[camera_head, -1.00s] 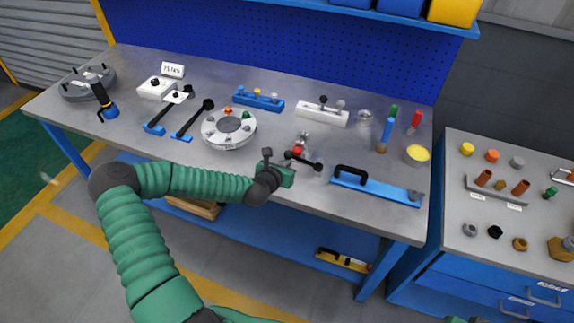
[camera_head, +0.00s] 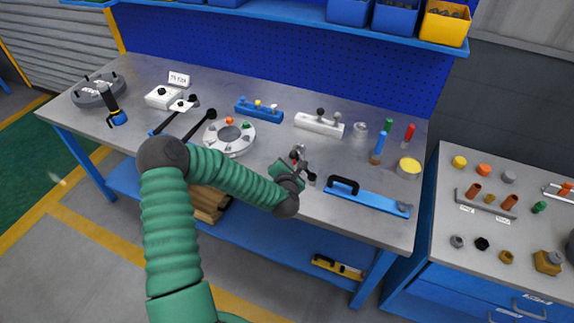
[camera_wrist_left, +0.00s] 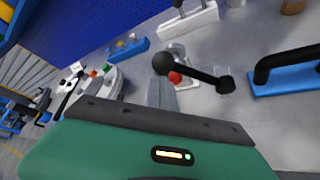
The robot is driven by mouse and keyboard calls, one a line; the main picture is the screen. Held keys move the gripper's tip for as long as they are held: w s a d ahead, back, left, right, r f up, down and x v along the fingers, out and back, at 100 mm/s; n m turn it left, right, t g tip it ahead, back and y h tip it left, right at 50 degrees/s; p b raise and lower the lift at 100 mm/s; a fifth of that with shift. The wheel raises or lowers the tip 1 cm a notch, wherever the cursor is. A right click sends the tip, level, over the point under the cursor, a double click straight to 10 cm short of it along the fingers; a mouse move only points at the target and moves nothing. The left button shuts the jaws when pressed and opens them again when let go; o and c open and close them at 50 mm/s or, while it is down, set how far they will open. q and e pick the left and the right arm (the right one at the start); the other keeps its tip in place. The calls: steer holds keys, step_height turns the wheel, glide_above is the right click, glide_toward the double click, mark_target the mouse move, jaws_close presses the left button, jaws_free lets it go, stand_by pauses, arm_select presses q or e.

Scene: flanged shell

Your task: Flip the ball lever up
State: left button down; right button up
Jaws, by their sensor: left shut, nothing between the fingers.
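The ball lever (camera_wrist_left: 200,73) shows best in the left wrist view: a black bar with a round black ball at one end and a short black stub at the other. It lies low and roughly level across a small metal fixture with a red knob (camera_wrist_left: 175,77). In the head view the fixture (camera_head: 299,155) stands near the bench's front edge, and my gripper partly hides the lever. My left gripper (camera_wrist_left: 161,88) is shut and empty, its fingertips just beside the ball end; I cannot tell whether they touch it. My right gripper is out of view.
A blue bar with a black handle (camera_head: 367,197) lies right of the fixture. A round flanged disc (camera_head: 230,149) stands to its left. A white block with knobs (camera_head: 319,125) and a blue block (camera_head: 259,111) sit behind. The bench's front edge is close.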

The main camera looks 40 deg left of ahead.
arm_select(q)
steer(key=w+d+r+m+t+y+b, duration=0.1)
steer(key=d+r+m+y+b, duration=0.2)
steer(key=d+m+y+b, duration=0.1)
steer(key=shift+w+d+m, duration=0.3)
steer(key=shift+d+m, duration=0.4)
steer(key=shift+d, duration=0.3)
steer(key=shift+d+r+t, duration=0.15)
steer(key=shift+t, duration=0.15)
